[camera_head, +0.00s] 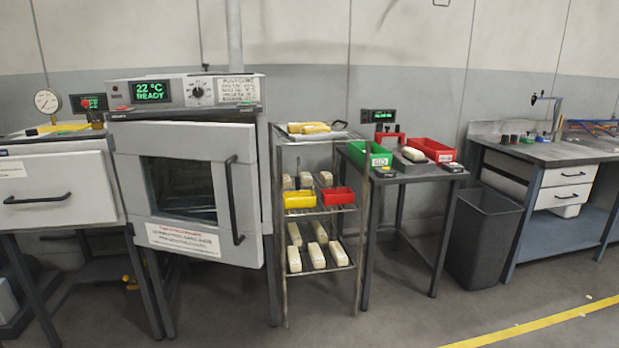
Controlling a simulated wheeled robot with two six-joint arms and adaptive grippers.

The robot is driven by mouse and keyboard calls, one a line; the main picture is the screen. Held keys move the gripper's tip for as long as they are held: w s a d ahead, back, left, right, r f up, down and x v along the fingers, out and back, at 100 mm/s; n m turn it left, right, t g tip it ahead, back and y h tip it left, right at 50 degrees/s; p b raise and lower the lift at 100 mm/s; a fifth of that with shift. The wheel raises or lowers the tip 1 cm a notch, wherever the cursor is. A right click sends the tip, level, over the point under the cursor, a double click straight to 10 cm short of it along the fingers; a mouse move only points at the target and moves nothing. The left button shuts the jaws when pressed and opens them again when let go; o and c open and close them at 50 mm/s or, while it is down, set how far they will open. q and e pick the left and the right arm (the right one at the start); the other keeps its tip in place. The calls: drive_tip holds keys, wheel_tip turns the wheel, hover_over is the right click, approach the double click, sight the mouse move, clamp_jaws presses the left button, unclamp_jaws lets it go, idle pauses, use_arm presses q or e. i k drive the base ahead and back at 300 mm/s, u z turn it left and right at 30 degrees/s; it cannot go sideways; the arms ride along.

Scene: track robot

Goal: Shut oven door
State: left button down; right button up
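The oven (200,92) stands left of centre, its display reading 22 °C READY. Its pale grey door (190,147) has a dark window (182,190) and hinges at the left. The door's right side seems to stand slightly out toward me, so it looks ajar by a small amount. A dark vertical handle (233,200) is on the door's right side. A white label with red text (183,240) is below the window. The oven's inside is mostly hidden. Neither of my grippers is in view.
A wire rack (323,210) with pale blocks and red and yellow bins stands close right of the oven. A small table (405,178), a grey bin (482,235) and a workbench (540,150) are farther right. The front floor is clear.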

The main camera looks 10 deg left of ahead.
sight(235, 239)
drive_tip(key=z, duration=0.5)
drive_tip(key=i, duration=0.9)
drive_tip(key=z, duration=0.25)
